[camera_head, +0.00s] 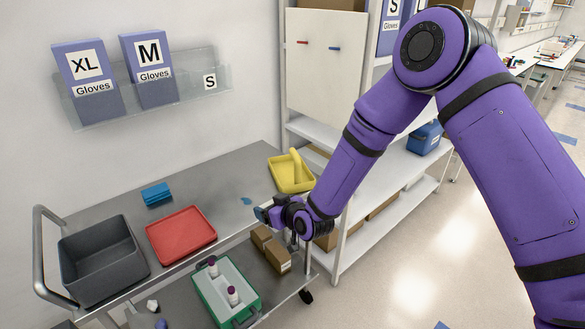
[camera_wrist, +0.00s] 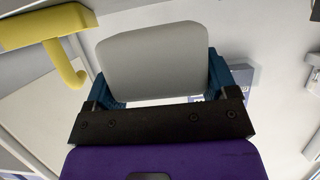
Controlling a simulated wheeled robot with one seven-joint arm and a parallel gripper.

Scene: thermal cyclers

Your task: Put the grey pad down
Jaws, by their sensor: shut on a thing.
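The grey pad (camera_wrist: 155,58) is a light grey, round-cornered slab. In the wrist view it sits between the two blue fingers of my gripper (camera_wrist: 160,78), which is shut on it. In the head view my gripper (camera_head: 265,213) is at the right end of the metal cart's top (camera_head: 215,183), near its front edge. The pad cannot be made out clearly there. I cannot tell whether the pad touches the cart.
On the cart top are a yellow tray (camera_head: 278,184) behind my gripper, a red tray (camera_head: 181,234), a grey bin (camera_head: 103,262) and a blue stack (camera_head: 156,194). The middle of the top is mostly clear. Brown boxes (camera_head: 277,257) and a green-rimmed tray (camera_head: 248,296) sit lower.

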